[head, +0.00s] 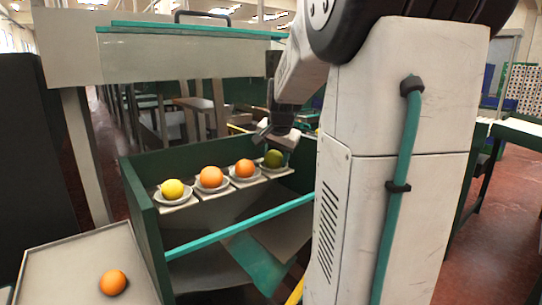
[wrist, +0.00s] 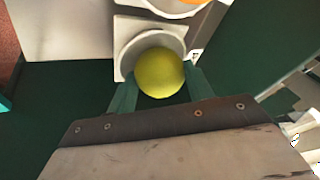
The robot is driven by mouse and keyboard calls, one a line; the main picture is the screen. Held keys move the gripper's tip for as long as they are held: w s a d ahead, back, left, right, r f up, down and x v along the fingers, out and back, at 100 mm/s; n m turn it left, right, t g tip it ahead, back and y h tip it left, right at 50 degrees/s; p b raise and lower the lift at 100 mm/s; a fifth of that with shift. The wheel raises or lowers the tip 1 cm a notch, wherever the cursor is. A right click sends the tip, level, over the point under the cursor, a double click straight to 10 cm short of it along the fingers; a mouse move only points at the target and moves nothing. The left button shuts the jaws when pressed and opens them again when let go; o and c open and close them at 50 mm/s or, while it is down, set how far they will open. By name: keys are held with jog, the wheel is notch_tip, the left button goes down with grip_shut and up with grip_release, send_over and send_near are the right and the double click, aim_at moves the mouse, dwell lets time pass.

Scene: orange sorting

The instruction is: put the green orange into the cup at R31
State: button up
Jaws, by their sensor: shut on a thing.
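The green orange (head: 273,158) is at the right end of a row of white cups in the head view. In the wrist view the green orange (wrist: 160,72) looks yellow-green and lies between the two green fingers of my gripper (wrist: 162,90), which is shut on it. My gripper (head: 272,136) comes down from above in the head view. A white cup (wrist: 122,62) lies directly behind the fruit in the wrist view. I cannot tell whether the fruit touches the cup. No R31 label is readable.
Other cups to the left hold a yellow fruit (head: 173,189) and two oranges (head: 211,177) (head: 244,168). A loose orange (head: 113,282) lies on a grey tray (head: 60,270) at lower left. A dark green wall (head: 200,155) stands behind the cups, and a teal bar (head: 240,228) crosses in front.

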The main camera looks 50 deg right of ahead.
jog(key=o, duration=1.1)
jog(key=shift+f, duration=0.1)
